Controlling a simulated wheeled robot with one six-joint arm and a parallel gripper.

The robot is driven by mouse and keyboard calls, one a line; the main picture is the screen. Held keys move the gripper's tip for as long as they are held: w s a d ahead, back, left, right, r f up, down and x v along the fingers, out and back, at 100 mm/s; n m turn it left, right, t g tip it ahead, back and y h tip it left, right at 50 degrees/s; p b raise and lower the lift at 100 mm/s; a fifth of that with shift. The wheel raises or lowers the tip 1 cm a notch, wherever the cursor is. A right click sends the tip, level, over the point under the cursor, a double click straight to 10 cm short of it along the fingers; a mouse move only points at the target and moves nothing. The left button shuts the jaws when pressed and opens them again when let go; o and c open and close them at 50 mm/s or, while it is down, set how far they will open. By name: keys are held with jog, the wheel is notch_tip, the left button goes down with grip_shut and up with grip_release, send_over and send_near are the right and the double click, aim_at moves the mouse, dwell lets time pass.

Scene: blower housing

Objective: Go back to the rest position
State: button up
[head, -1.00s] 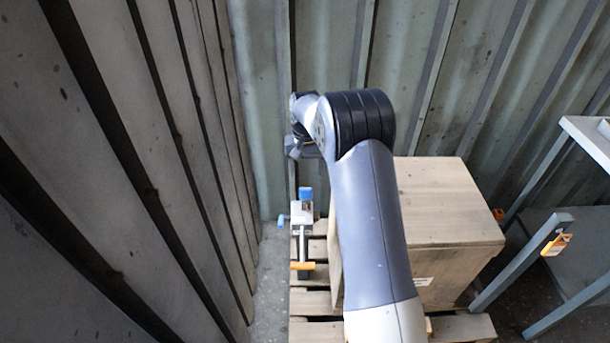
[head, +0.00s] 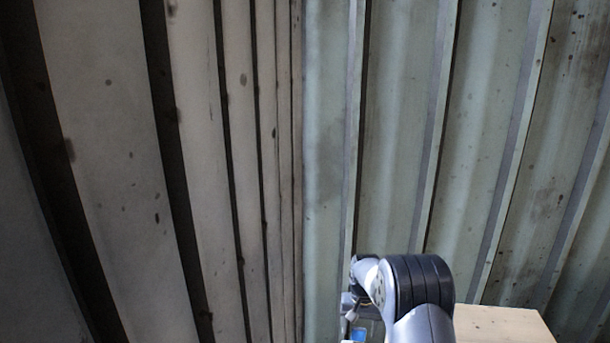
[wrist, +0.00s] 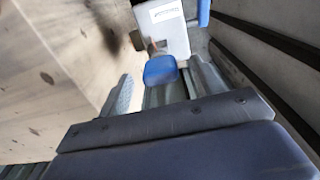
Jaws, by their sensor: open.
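My gripper (wrist: 162,82) is open in the wrist view, its two fingers spread apart. A pale grey device (wrist: 165,28) with a blue cap (wrist: 160,70) shows beyond and between the fingers. I cannot tell whether the fingers touch the cap. In the head view, my arm shows only at the bottom, right of centre, with its grey and black joint. The gripper end is small there and mostly hidden. A bit of blue (head: 358,333) shows just below it at the bottom edge.
A wooden box (wrist: 50,70) stands close on the left in the wrist view; its top (head: 505,325) shows at the head view's lower right. Corrugated metal walls (head: 400,130) meet in a corner and fill most of the head view.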

notch_tip(320, 180, down, 3)
jog(key=shift+r, duration=0.4)
jog(key=shift+r, duration=0.1)
notch_tip(320, 180, up, 11)
jog(key=shift+f+p, duration=0.2)
jog(key=shift+p, duration=0.4)
notch_tip(320, 180, down, 11)
jog(key=shift+r+b, duration=0.15)
jog(key=shift+b, duration=0.55)
jog(key=shift+r+p, duration=0.3)
jog(key=shift+p, duration=0.1)
notch_tip(320, 180, up, 9)
jog(key=p, duration=0.5)
jog(key=shift+f, duration=0.1)
jog(key=s+f+n+b, duration=0.1)
jog(key=s+b, duration=0.5)
jog(key=s, duration=0.2)
jog(key=shift+s+f+b, duration=0.15)
jog(key=shift+f+b, duration=0.05)
jog(key=shift+b, duration=0.15)
